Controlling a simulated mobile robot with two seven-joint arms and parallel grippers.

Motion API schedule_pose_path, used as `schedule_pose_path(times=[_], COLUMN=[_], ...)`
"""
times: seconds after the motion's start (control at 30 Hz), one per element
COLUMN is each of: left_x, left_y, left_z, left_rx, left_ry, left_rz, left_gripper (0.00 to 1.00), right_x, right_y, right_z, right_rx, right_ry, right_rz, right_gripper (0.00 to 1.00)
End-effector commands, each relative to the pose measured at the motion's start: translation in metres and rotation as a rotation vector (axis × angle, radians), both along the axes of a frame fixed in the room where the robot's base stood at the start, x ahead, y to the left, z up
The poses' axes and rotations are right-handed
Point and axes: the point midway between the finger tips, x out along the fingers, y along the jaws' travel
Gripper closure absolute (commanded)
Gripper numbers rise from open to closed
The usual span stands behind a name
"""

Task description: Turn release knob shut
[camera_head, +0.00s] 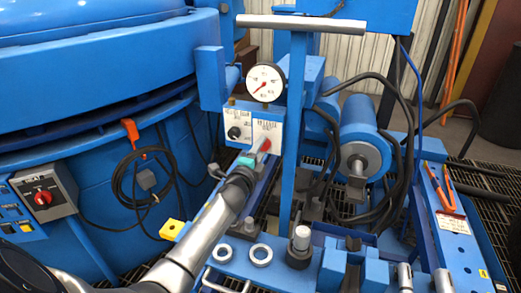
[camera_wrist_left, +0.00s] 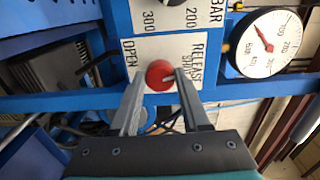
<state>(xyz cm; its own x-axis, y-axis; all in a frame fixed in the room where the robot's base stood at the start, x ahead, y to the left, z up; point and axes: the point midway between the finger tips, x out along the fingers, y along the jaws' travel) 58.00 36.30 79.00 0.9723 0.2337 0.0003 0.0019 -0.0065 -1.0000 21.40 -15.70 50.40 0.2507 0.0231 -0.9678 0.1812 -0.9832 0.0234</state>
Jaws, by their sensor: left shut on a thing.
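The release knob is a round red knob (camera_wrist_left: 159,74) on a white plate (camera_wrist_left: 150,48) lettered OPEN and RELEASE SHUT, seen in the left wrist view. A small pale mark on its face points toward the lower right of that view. My left gripper (camera_wrist_left: 160,80) has one finger on each side of the knob and is shut on it. In the head view my left gripper (camera_head: 261,146) reaches up to the same red knob (camera_head: 266,144) on the panel, partly covering it. My right gripper is not in view.
A round pressure gauge (camera_head: 265,83) stands above the panel, with a black knob (camera_head: 235,132) to the left. A blue upright post (camera_head: 293,150) with a grey crossbar stands close to the right of my left gripper. Black hoses and a blue cylinder (camera_head: 361,130) lie further right.

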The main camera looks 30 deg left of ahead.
Motion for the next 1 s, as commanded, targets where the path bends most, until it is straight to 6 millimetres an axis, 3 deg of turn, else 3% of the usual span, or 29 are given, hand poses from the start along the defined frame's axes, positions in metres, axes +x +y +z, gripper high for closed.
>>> schedule_pose_path(times=[0.4, 0.97, 1.0], left_x=[-0.0001, -0.0001, -0.0001], left_y=[-0.0003, -0.0003, -0.0003], left_z=[-0.0001, -0.0001, -0.0001], left_rx=[0.196, 0.228, 0.228], left_ry=[0.048, 0.056, 0.056], left_rz=[-0.001, -0.001, -0.001], left_gripper=[1.0, 1.0, 0.52], right_x=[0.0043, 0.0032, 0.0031], right_y=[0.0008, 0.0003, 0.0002], right_z=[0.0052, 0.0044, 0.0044], right_rx=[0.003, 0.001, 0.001], right_ry=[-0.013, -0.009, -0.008], right_rz=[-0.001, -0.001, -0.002], right_gripper=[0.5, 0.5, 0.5])
